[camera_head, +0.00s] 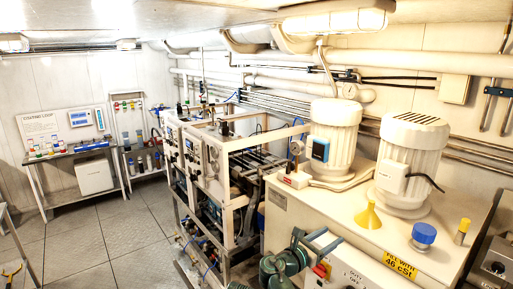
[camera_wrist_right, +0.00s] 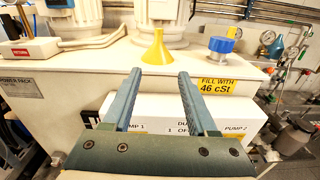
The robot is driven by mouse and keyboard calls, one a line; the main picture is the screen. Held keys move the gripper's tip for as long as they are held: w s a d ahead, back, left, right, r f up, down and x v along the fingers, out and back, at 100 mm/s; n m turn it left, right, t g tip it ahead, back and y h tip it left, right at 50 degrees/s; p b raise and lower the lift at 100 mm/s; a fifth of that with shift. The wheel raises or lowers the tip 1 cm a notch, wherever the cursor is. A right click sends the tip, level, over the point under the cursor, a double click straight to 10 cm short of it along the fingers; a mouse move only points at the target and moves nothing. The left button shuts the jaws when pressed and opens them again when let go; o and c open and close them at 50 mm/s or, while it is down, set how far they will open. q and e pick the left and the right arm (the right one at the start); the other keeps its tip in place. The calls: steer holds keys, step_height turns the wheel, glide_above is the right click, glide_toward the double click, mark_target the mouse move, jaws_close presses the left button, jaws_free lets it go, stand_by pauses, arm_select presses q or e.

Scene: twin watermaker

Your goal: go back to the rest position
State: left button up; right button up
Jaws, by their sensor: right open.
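My right gripper (camera_head: 320,240) is low in the middle of the head view, in front of the cream power pack cabinet (camera_head: 310,215). Its two blue-grey fingers are apart and nothing is between them. In the right wrist view the open fingers (camera_wrist_right: 160,76) point at the cabinet's front, above the white panel (camera_wrist_right: 165,115) marked PUMP 1 and PUMP 2. A yellow funnel (camera_wrist_right: 158,48) stands on the cabinet top beyond the fingertips, apart from them. My left gripper is not in view.
On the cabinet top are two large white motors (camera_head: 333,135), a blue cap (camera_head: 424,233) and a small yellow-topped item (camera_head: 462,231). A framed machine rack (camera_head: 205,165) stands to the left. The tiled floor (camera_head: 110,235) at left is mostly clear.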

steer(key=s+a+f+m+g+y+b, duration=0.1)
steer(key=s+f+m+g+y+b, duration=0.25)
steer(key=f+m, duration=0.45)
steer(key=s+a+f+m+g+y+b, duration=0.25)
steer(key=s+f, duration=0.25)
steer(key=f, duration=0.8)
steer(key=s+a+f+m+g+y+b, duration=0.5)
steer(key=s+a+f+m+y+b, duration=0.1)
steer(key=s+a+f+m, duration=0.4)
step_height(320, 180, down, 3)
steer(key=s+a+y, duration=0.1)
steer(key=s, duration=0.1)
steer(key=shift+s+a+f+m, duration=0.15)
steer(key=shift+s+a+m, duration=0.05)
steer(key=shift+s+m, duration=0.15)
